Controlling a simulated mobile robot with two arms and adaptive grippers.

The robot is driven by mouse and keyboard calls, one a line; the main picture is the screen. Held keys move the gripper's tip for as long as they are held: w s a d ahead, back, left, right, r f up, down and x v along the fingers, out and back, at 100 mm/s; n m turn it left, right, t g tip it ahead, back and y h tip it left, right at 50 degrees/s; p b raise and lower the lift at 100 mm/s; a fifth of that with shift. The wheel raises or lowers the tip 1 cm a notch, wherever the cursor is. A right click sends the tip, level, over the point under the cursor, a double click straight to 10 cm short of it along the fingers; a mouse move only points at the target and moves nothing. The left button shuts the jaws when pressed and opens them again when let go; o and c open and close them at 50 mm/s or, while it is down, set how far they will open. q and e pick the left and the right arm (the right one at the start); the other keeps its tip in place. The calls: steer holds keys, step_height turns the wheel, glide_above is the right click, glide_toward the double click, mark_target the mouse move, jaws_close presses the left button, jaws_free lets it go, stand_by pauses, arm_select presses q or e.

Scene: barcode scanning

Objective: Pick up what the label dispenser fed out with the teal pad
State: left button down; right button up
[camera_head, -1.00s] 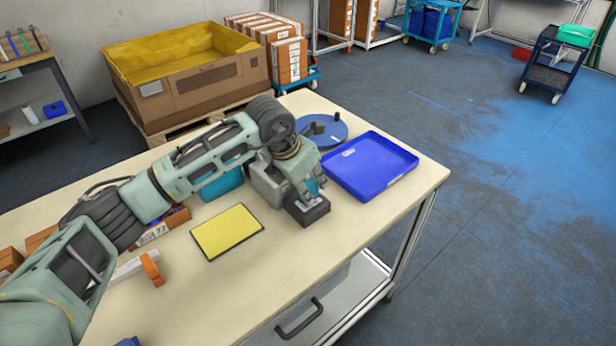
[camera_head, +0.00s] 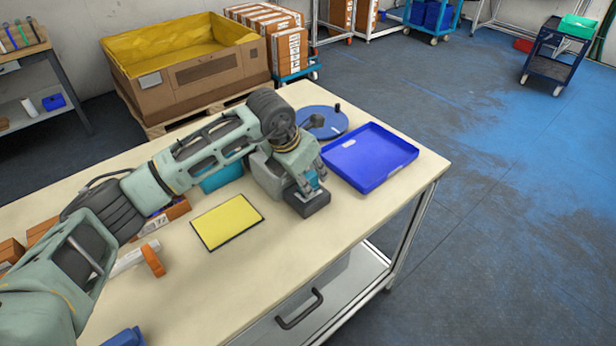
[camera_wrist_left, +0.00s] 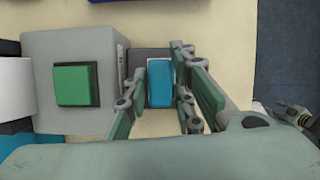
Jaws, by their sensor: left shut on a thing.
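The label dispenser (camera_wrist_left: 105,45) is a grey box with a green square button in the left wrist view. It also shows in the head view (camera_head: 266,176), with a dark block at its front. The teal pad (camera_wrist_left: 160,82) is upright between the fingers of my left gripper (camera_wrist_left: 160,95), which is shut on it. In the head view my left gripper (camera_head: 308,185) points down over the dispenser's dark front block. No label can be made out; the pad hides that spot. At the right edge of the left wrist view is a blurred part, perhaps my right gripper (camera_wrist_left: 292,113).
A blue tray (camera_head: 350,160) lies right of the dispenser, with a blue disc (camera_head: 325,122) behind. A yellow mat (camera_head: 228,222) lies in front left on the table. The table's right front is clear.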

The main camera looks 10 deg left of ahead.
mark_target(308, 176)
arm_select(q)
steer(key=shift+f+b, duration=0.4)
steer(key=shift+f, duration=0.05)
steer(key=shift+s+f, duration=0.15)
steer(key=shift+f, duration=0.05)
stand_by(1.6)
steer(key=shift+r, duration=0.1)
steer(key=shift+r+p, duration=0.3)
steer(key=shift+r, duration=0.65)
steer(key=shift+r+p, duration=1.05)
steer(key=shift+r, duration=1.6)
